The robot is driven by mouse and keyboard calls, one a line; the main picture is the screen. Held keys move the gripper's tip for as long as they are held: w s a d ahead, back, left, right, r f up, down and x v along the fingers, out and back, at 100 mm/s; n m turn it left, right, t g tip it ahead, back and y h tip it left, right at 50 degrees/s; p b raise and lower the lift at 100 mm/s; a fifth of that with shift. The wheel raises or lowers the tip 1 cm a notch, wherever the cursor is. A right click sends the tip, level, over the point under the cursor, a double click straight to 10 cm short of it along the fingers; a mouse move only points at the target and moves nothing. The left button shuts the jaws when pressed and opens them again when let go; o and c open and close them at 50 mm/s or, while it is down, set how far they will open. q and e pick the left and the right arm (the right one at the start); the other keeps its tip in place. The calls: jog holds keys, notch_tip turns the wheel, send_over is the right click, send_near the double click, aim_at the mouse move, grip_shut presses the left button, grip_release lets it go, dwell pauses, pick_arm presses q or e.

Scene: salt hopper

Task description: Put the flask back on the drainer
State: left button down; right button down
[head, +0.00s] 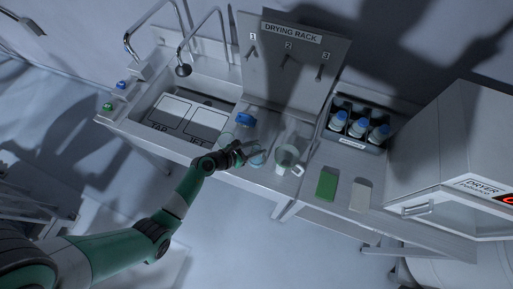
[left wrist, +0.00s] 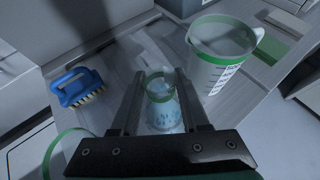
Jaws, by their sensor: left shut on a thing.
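My left gripper (head: 246,152) is shut on a small clear flask (head: 257,159) at the front of the counter. In the left wrist view the flask (left wrist: 163,112) sits between my two fingers (left wrist: 160,78); it has a green rim band and drop-like marks on its body. I cannot tell whether its base touches the counter. The drainer is a grey upright panel (head: 263,72) labelled DRYING RACK, with pegs numbered 1, 2 and 3, behind the counter. I see no flask on the pegs. My right gripper is not in view.
A clear jug (head: 287,161) with a green rim stands just right of the flask. A blue brush (head: 246,119) lies behind it. A sink (head: 172,117) is left. A bottle tray (head: 350,139), green block (head: 327,185), beige block (head: 360,196) and dryer (head: 450,150) are right.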

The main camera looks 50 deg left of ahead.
pick_arm(q)
jog(key=shift+f, duration=0.1)
jog(key=shift+c, duration=2)
grip_release()
jog(key=shift+s+a+r, duration=0.1)
jog(key=shift+s+r, duration=0.15)
jog(key=shift+r, duration=0.15)
jog(key=p+v, duration=0.3)
jog(key=v, duration=0.8)
jog(key=shift+s, duration=0.2)
